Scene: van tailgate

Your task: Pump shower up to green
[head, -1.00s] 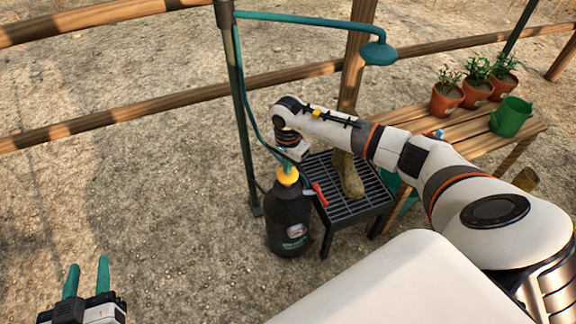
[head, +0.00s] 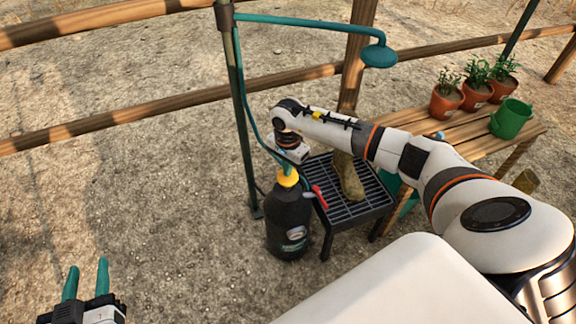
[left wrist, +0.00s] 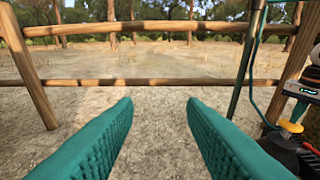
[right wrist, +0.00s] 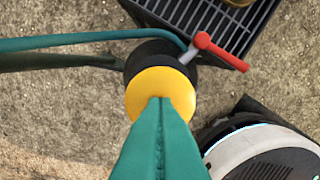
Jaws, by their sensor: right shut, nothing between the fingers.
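The black pressure shower bottle (head: 289,215) stands upright on the ground with a yellow knob (head: 288,179) on top. A grey round patch (head: 296,232) on its side may be the gauge; no reading or green can be made out. My right gripper (head: 285,168) is shut and empty, pointing down with its tips at the yellow knob, which also shows in the right wrist view (right wrist: 175,85). A red lever (right wrist: 218,52) sticks out of the bottle's neck. My left gripper (head: 87,283) is open and empty, off to the left, well away from the bottle.
A teal hose and shower head (head: 379,55) hang on a green post (head: 238,110) behind the bottle. A black grate stand (head: 345,213) with a boot is close on the right. A wooden bench (head: 470,140) holds pots and a green can. Ground at left is clear.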

